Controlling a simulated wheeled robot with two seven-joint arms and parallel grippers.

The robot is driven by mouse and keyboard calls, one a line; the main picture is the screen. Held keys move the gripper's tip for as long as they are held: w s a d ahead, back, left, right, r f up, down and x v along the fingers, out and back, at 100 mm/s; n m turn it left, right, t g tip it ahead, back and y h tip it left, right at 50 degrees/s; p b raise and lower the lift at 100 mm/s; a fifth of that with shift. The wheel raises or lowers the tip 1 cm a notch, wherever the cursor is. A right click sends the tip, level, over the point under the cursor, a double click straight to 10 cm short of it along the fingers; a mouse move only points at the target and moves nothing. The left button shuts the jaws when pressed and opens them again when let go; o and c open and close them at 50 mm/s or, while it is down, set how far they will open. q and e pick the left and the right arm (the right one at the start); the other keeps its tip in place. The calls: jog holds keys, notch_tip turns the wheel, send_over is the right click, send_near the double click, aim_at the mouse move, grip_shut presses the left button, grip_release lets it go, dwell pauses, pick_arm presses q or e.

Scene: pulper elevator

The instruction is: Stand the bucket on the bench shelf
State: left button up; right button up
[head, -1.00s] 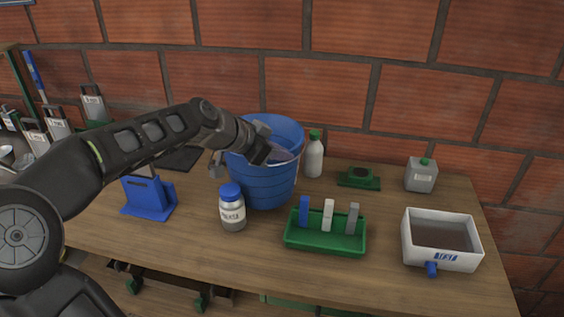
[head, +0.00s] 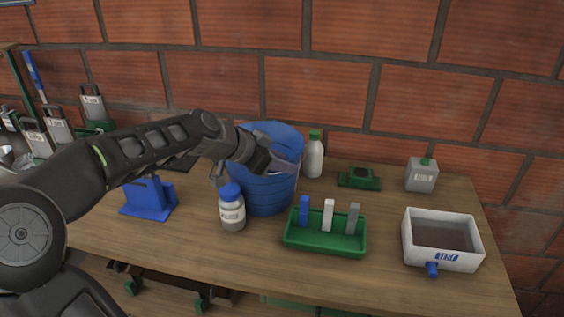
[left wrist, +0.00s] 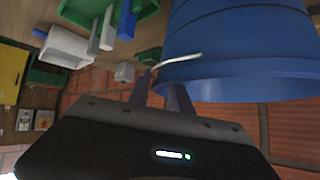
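The blue bucket (head: 268,190) is upright at the back middle of the wooden bench, behind a jar. I cannot tell whether its base touches the bench top. My left gripper (head: 272,160) is at the bucket's near upper rim and appears shut on its thin pale handle. In the left wrist view the fingers (left wrist: 160,92) meet the handle (left wrist: 180,64) beside the bucket's wall (left wrist: 240,50). The exact contact is partly hidden. My right gripper is not in view.
Near the bucket on the bench (head: 380,280) are a blue-lidded jar (head: 232,210), a blue holder (head: 148,198), a green tray (head: 325,240) with upright blocks, and a white bottle (head: 314,158). A white box (head: 440,242) and grey canister (head: 421,176) stand right. A brick wall is behind.

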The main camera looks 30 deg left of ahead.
pick_arm(q)
jog(key=shift+r, duration=0.1)
jog(key=shift+s+a+r, duration=0.1)
jog(key=shift+s+r, duration=0.05)
jog(key=v, duration=1.1)
jog(key=shift+s, duration=0.25)
jog(key=shift+a+r, duration=0.1)
